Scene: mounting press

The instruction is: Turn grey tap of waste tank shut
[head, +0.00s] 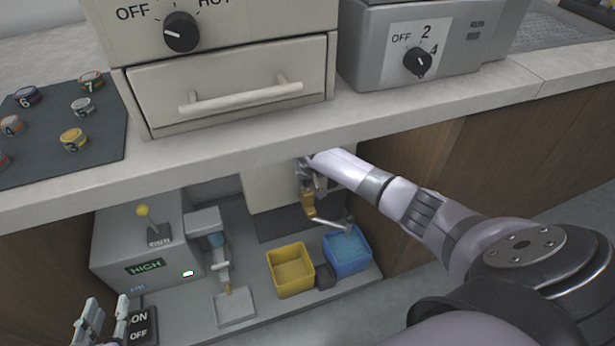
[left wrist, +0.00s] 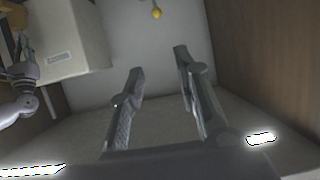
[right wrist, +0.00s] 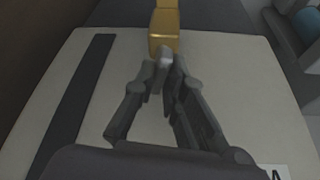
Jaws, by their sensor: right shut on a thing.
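The waste tank seems to be the pale box (head: 262,187) under the counter; it also shows in the left wrist view (left wrist: 72,38). A brass fitting (head: 308,206) is at its front, with a thin grey bar running right from its lower end. My right gripper (head: 305,180) is at the top of this fitting. In the right wrist view its fingers (right wrist: 165,68) are closed on a small light grey piece, seemingly the grey tap, against the brass body (right wrist: 164,28). The fingers hide most of it. My left gripper (head: 104,318) is open and empty at the lower left.
A yellow bin (head: 290,270) and a blue bin (head: 347,252) with blue contents stand below the fitting. A grey unit with a HIGH display (head: 146,266) and yellow-knobbed lever stands left. A wooden panel (head: 415,150) closes the right side.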

